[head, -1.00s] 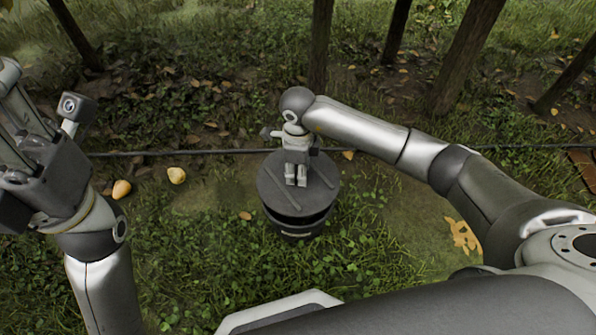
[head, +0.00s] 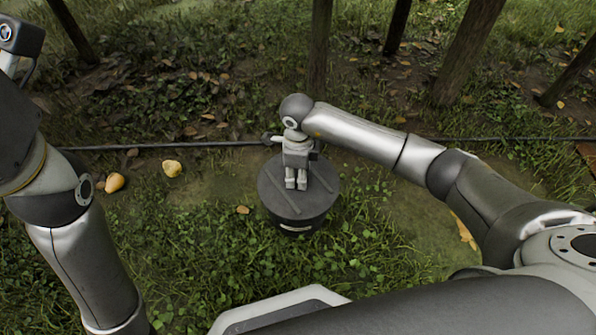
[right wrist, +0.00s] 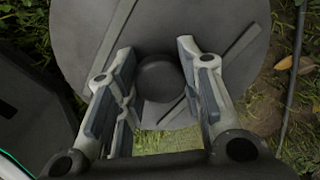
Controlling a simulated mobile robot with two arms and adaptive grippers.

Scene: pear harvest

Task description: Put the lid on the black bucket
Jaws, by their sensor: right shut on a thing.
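The black bucket (head: 297,229) stands on the grass in the middle of the head view. The round dark grey lid (head: 272,191) covers its top and looks level, with no clear gap at the front rim. My right gripper (head: 296,183) points down over the lid's middle. In the right wrist view, its fingers (right wrist: 155,60) are on both sides of the round knob (right wrist: 160,78) and shut on it; the lid (right wrist: 95,30) spreads out beneath. The bucket's far rim is hidden. My left arm is at the left edge, its fingers outside the picture.
Two yellow pears (head: 115,182) lie on the grass left of the bucket. A thin dark hose (head: 200,145) runs across behind it. Wooden posts (head: 320,45) stand farther back. The grass around the bucket is otherwise fairly open.

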